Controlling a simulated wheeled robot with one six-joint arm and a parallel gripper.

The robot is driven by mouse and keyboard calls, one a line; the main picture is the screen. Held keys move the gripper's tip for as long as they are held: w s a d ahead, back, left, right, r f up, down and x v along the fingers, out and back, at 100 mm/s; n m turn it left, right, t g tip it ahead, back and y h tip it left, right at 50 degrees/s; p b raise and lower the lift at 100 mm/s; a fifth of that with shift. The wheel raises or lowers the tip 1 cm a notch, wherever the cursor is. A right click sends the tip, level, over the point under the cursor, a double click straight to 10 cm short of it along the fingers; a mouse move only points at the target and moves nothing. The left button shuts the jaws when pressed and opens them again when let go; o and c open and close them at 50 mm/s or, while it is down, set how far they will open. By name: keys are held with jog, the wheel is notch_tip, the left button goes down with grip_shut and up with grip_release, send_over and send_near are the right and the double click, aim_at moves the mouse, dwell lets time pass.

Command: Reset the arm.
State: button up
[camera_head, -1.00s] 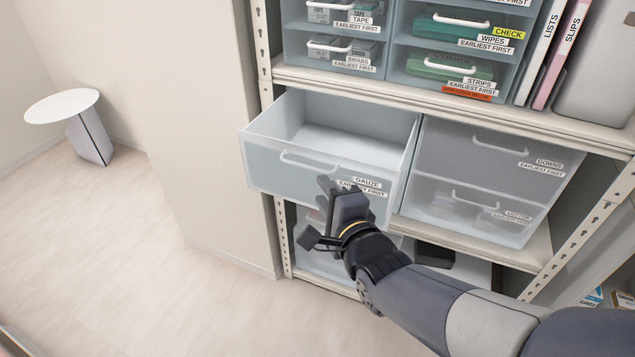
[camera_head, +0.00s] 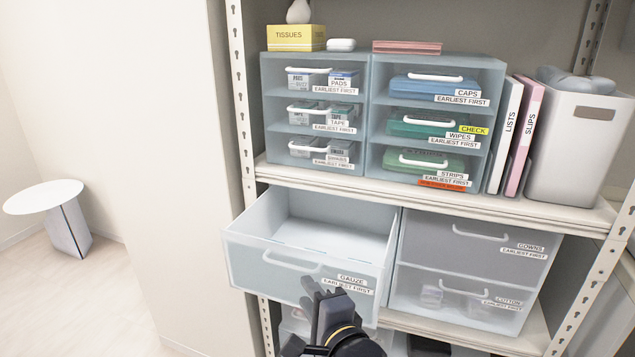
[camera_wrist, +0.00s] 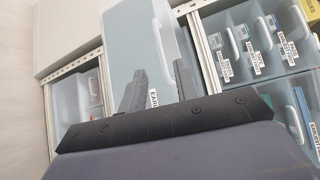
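My gripper (camera_head: 318,290) is in front of the pulled-out gauze drawer (camera_head: 250,246), low in the head view. It is beside the lower right of the drawer's white handle (camera_head: 291,262) and overlaps the front near the "GAUZE" label (camera_head: 352,280). In the wrist view the two dark fingers (camera_wrist: 160,80) stand apart with nothing between them. The pale drawer (camera_wrist: 140,35) lies beyond them. The drawer's visible inside is empty. Whether the fingers touch the drawer front is hard to tell.
The closed gowns (camera_head: 480,237) and cotton (camera_head: 470,297) drawers are right of the open one. The shelf board (camera_head: 450,197) above carries small labelled drawers, binders (camera_head: 508,130) and a white bin (camera_head: 575,150). A shelf upright (camera_head: 243,110) stands at left. Open floor and a round table (camera_head: 45,197) lie farther left.

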send_near(292, 272)
jog(key=w+a+r, duration=0.1)
jog(key=w+a, duration=0.1)
jog(key=w+a+r, duration=0.1)
jog(key=r, duration=0.1)
jog(key=shift+w+a+r, duration=0.25)
jog(key=shift+w+a, duration=0.1)
